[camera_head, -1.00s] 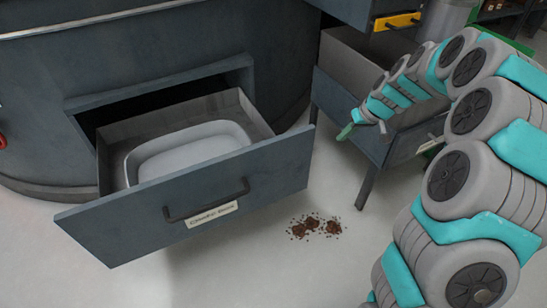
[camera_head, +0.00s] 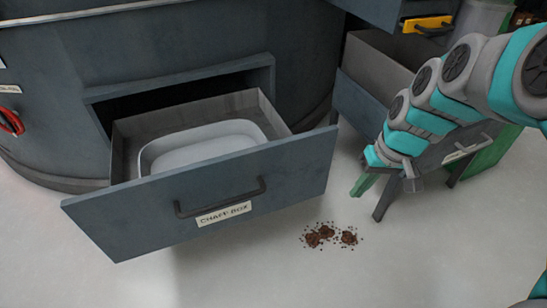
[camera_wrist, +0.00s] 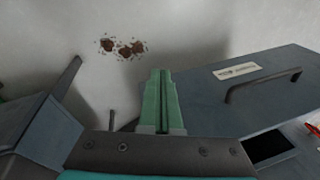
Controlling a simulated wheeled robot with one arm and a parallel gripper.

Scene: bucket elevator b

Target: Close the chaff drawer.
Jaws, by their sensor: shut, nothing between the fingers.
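The chaff drawer (camera_head: 205,205) is a dark blue-grey drawer with a dark bar handle and a label reading "CHAFF BOX". It stands pulled out of the large dark round housing, with a pale tray (camera_head: 200,146) inside. In the wrist view the drawer front (camera_wrist: 275,92) shows at the right, with its handle and label. My gripper (camera_head: 376,184) is to the right of the drawer, apart from it, in front of the other drawer unit. Its green fingers (camera_wrist: 160,100) are together and empty, pointing down toward the floor.
A second open grey drawer (camera_head: 360,108) on legs stands at the right, close to my arm. Above it is a unit with a yellow handle (camera_head: 427,22). Brown crumbs (camera_head: 328,235) lie on the floor.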

